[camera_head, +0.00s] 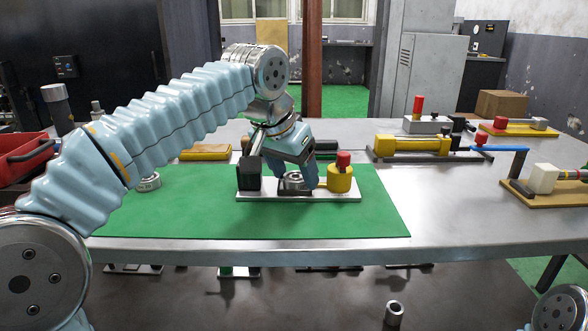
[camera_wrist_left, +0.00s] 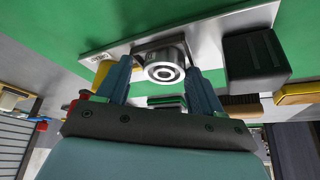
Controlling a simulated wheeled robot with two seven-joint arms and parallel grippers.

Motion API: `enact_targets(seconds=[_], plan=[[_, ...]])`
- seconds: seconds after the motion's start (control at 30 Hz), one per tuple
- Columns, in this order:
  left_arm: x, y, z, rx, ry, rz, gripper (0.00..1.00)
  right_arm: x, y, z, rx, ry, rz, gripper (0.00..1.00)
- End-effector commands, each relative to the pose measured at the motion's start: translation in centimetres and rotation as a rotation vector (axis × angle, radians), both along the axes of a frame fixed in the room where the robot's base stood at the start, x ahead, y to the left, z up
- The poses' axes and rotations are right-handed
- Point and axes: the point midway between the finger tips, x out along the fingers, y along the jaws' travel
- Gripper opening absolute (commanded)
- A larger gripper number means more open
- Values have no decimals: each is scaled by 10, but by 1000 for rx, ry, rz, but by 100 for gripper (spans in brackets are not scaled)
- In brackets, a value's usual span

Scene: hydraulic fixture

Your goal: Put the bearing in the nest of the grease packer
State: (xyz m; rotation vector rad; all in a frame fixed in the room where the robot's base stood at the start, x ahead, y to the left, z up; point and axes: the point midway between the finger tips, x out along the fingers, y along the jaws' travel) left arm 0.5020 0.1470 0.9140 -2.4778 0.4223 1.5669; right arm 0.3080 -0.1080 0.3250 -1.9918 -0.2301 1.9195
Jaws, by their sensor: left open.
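The grease packer (camera_head: 262,193) is a pale base plate on the green mat, with a black block at its left, a yellow pot with a red knob at its right and a dark nest in the middle. The bearing (camera_head: 294,178), a short steel ring, sits at the nest. It also shows in the left wrist view (camera_wrist_left: 165,72), where the dark nest partly frames it. My left gripper (camera_head: 296,184) is low over the packer. Its fingers (camera_wrist_left: 162,84) are open, one on each side of the bearing; contact cannot be told. My right gripper is not in view.
A round metal part (camera_head: 148,182) lies on the mat beside my left arm. A red bin (camera_head: 22,157) is at the far left. A yellow cylinder fixture (camera_head: 412,146) and other fixtures stand at the back right. The mat's front (camera_head: 330,225) is clear.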

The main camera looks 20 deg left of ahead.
Motion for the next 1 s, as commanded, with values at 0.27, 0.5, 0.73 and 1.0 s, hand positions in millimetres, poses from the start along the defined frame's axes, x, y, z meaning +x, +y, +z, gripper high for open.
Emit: enact_targets(seconds=[0.27,0.5,0.73,1.0], plan=[[-3,6,-2,26,59,10,77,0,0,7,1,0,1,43],[-24,12,57,23,49,7,77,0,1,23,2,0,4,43],[-40,16,97,22,43,3,77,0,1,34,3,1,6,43],[-45,17,108,21,43,2,77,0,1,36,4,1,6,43]])
